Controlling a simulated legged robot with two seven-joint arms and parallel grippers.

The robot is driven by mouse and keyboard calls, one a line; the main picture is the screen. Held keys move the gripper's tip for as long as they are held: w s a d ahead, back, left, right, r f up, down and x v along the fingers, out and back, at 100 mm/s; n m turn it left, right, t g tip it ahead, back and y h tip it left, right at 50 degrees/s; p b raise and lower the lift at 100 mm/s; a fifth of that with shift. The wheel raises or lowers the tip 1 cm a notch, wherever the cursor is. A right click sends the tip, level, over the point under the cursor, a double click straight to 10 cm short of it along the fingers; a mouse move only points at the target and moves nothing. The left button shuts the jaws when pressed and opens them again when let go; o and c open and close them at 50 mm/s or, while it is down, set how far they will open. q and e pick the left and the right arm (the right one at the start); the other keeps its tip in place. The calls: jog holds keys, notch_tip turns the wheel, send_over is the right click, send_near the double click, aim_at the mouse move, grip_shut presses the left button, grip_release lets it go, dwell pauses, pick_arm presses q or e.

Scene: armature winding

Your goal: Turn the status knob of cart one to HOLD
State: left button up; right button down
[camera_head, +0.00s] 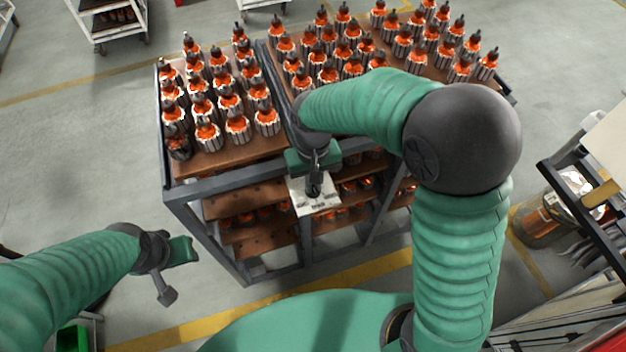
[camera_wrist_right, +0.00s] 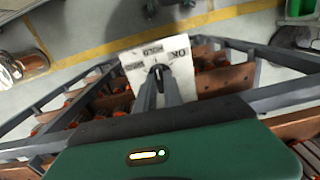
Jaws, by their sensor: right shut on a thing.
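Cart one (camera_head: 190,189) is a dark metal frame with wooden shelves, standing in front of me. A white label plate (camera_head: 300,200) is fixed on its near side; it also shows in the wrist view (camera_wrist_right: 184,70), upside down, with OK, HOLD and a third word too blurred to read. The dark status knob (camera_wrist_right: 158,71) is on this plate, mostly hidden between my fingers. My right gripper (camera_head: 314,188) is shut on the knob from above; which word it points at is unclear. My left gripper (camera_head: 172,278) hangs clear of the cart at lower left; its jaw gap is unclear.
Several copper-wound armatures (camera_head: 238,130) stand in rows on the cart's top, close to my right forearm, and more sit on the lower shelves. Another rack (camera_head: 590,215) is at right. White carts (camera_head: 110,30) stand far back. The floor at left is free.

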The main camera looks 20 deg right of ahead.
jog(key=shift+w+r, duration=0.2)
jog(key=shift+w, duration=0.05)
dwell(0.3)
jog(key=c, duration=1.5)
grip_release()
jog(key=shift+f, duration=0.1)
jog(key=shift+c, duration=0.2)
jog(key=shift+o, duration=0.4)
jog(key=shift+f, duration=0.1)
notch_tip(320, 180, up, 17)
jog(key=b, duration=0.2)
jog(key=shift+f, duration=0.1)
